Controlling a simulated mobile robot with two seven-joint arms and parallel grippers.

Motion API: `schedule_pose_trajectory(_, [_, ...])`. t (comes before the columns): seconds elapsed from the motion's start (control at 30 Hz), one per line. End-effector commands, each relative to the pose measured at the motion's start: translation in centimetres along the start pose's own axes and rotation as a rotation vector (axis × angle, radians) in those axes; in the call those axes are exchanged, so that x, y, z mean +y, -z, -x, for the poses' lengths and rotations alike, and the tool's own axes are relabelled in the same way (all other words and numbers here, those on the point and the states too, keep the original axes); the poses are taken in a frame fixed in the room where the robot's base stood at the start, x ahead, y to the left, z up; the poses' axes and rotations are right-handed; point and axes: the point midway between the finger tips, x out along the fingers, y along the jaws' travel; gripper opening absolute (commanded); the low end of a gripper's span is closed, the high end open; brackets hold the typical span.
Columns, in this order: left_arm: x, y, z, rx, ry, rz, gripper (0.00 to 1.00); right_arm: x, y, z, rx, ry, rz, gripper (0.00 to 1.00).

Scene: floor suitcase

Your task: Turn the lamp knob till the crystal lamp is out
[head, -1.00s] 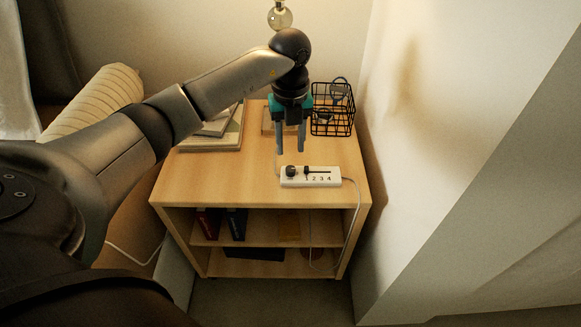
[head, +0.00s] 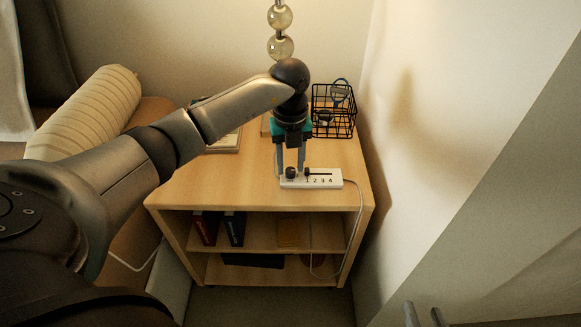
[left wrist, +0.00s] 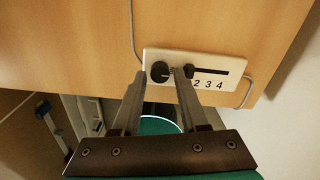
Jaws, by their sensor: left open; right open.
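The crystal lamp's stem of clear balls (head: 280,47) rises at the top centre of the head view; its top is out of frame, and warm light falls on the walls. A white control panel (head: 331,180) lies on the cabinet top, with a round black knob (head: 291,173), a slider and numbers. It also shows in the left wrist view (left wrist: 225,66), with the knob (left wrist: 160,72) at its left. My left gripper (head: 290,174) is open and points down at the knob, fingertips on either side; contact cannot be told. My right gripper (head: 425,312) is open and empty at the bottom right.
The wooden cabinet (head: 220,186) has books on its shelf. A black wire basket (head: 334,112) stands at the back right, and books (head: 226,143) lie behind my left arm. A cable runs from the panel down the right side, near the wall.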

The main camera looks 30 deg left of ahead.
Motion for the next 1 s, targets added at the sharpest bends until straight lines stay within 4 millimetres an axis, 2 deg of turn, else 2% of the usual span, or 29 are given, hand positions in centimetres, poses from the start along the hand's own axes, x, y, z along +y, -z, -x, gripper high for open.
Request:
schedule_pose_trajectory(0.2, [0.0,0.0,-0.79,0.0,0.0,0.0,0.43,-0.62,0.28,-0.25,0.063,0.017,-0.007,0.45])
schedule_pose_trajectory(0.6, [0.0,0.0,-0.9,0.0,0.0,-0.001,0.42,-0.77,0.48,-0.25,0.08,0.021,-0.009,0.45])
schedule_pose_trajectory(0.9, [0.01,0.0,-0.9,0.0,0.0,-0.001,0.08,-0.75,0.48,-0.25,0.08,0.02,-0.009,0.45])
schedule_pose_trajectory(1.0, [0.01,0.0,-0.9,0.0,0.0,-0.001,0.0,-0.74,0.48,-0.24,0.08,0.02,-0.009,0.45])
